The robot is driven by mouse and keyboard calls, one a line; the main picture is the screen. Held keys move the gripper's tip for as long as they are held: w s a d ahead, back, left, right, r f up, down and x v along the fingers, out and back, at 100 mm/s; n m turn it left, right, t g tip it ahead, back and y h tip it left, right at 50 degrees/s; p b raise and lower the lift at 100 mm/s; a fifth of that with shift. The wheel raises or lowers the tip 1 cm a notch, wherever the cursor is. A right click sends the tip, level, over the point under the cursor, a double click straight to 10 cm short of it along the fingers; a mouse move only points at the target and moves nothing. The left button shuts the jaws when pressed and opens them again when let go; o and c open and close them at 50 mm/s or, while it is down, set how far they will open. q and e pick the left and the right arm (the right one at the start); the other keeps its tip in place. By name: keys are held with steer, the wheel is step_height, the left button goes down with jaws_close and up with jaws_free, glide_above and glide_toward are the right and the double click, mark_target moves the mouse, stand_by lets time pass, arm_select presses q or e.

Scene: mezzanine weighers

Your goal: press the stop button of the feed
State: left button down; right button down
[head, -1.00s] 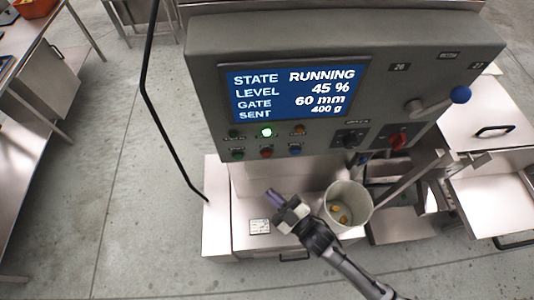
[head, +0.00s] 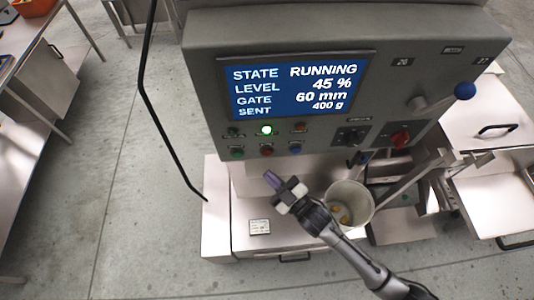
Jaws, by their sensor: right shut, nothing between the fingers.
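The feed's grey control panel (head: 215,60) stands ahead of me in the head view. Its blue screen (head: 300,88) reads STATE RUNNING, LEVEL 45 %, GATE 60 mm, SENT 400 g. Below it a green lamp (head: 266,130) glows. Under the lamps sit a green button (head: 237,153), a red button (head: 266,150) and a blue button (head: 295,148). Their labels are too small to read. My right gripper (head: 272,179) is shut and empty, below the red button and apart from it. My left gripper is not in view.
A pot (head: 350,203) with a few yellowish pieces stands right of my right gripper. A red knob (head: 400,138) and a blue-ended lever (head: 464,91) are at the panel's right. A black bent rod (head: 150,105) hangs at the left. Steel tables stand around.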

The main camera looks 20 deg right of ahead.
mark_target(267, 153)
steer(key=shift+w+d+b, duration=0.15)
steer(key=shift+w+d, duration=0.1)
steer(key=shift+w, duration=0.65)
steer(key=shift+w+d+b, duration=0.15)
steer(key=shift+w+d, duration=0.1)
steer(key=shift+w, duration=0.6)
stand_by(0.3)
steer(key=shift+w, duration=0.1)
stand_by(0.5)
steer(key=shift+w+d, duration=0.15)
steer(key=shift+w, duration=0.15)
steer(key=shift+w, duration=0.1)
stand_by(0.5)
